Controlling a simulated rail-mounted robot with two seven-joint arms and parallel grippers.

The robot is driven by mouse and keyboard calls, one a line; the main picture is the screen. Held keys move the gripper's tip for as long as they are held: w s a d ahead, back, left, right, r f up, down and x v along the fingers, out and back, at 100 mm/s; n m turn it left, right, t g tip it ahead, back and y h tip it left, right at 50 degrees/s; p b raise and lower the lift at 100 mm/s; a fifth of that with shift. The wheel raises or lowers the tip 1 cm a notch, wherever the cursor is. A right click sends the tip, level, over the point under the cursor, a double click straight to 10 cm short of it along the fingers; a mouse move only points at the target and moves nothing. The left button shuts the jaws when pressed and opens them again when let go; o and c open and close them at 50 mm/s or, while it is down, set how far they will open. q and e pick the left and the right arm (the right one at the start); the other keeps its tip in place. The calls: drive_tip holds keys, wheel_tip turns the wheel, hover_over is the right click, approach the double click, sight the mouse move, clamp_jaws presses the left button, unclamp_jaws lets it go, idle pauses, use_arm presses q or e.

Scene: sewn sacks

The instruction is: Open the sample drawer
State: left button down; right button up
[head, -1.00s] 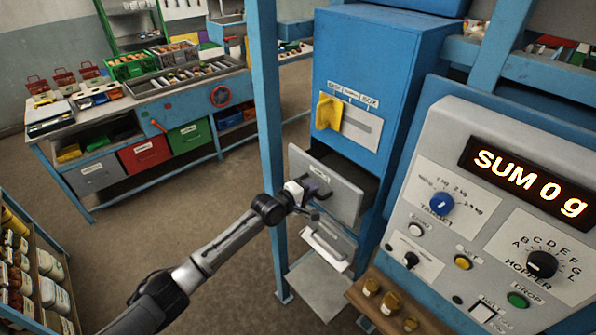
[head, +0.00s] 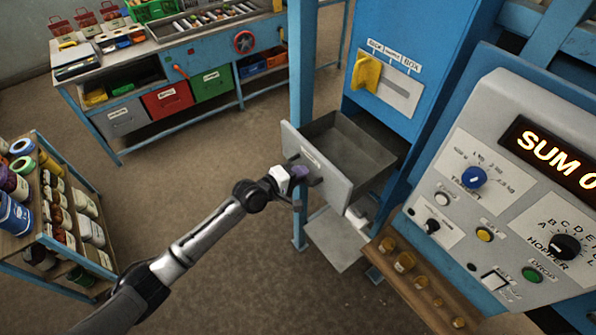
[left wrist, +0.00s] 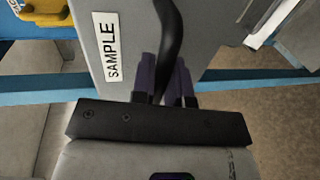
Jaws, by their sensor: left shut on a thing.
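The sample drawer (head: 318,165) is a grey box with a light front panel, pulled well out of the blue cabinet (head: 410,60), with its bare inside showing. In the left wrist view its front (left wrist: 97,30) carries a white label reading SAMPLE and a dark curved handle (left wrist: 172,45). My left gripper (head: 300,180) is at the front panel, and in the left wrist view its purple-grey fingers (left wrist: 165,80) are shut on the handle. My right gripper is not in view.
A yellow lever (head: 367,73) is on the cabinet above the drawer. A control panel (head: 500,200) stands at the right, above a wooden ledge (head: 425,300) with several brass-coloured weights. A shelf rack (head: 60,210) is at the left. The floor between is clear.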

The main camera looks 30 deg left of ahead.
use_arm(q)
drive_tip(key=c, duration=1.1)
unclamp_jaws()
drive_tip(key=shift+c, duration=0.2)
drive_tip(key=b+v, duration=0.1)
drive_tip(key=v, duration=1.2)
drive_tip(key=shift+s+a+b, duration=0.25)
drive_tip(key=shift+s+b, duration=0.1)
